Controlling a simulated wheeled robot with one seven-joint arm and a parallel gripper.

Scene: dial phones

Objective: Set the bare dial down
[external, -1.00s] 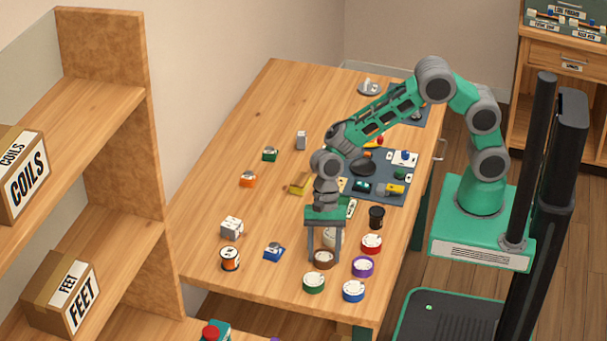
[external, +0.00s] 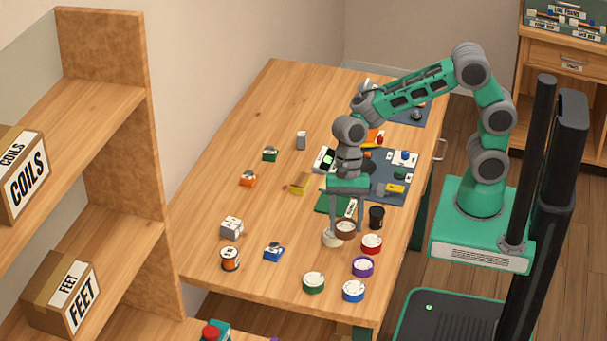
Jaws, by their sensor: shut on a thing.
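My gripper (external: 346,229) is shut on a brown round dial (external: 346,231), held between its two fingers over the right front part of the table (external: 275,190). A cream round piece (external: 331,239) is just to the left and partly behind the held dial in the picture. I cannot tell whether the two touch. Other round dials stand nearby: a red one (external: 371,243), a purple one (external: 362,267), a green one (external: 314,282) and a blue one (external: 353,290).
A black cup (external: 377,217) stands close to the right of my gripper. A dark mat (external: 388,197) with small parts lies behind. An orange-black spool (external: 230,258), a grey block (external: 231,227) and a blue piece (external: 274,251) are on the left. Bare wood lies around the green dial.

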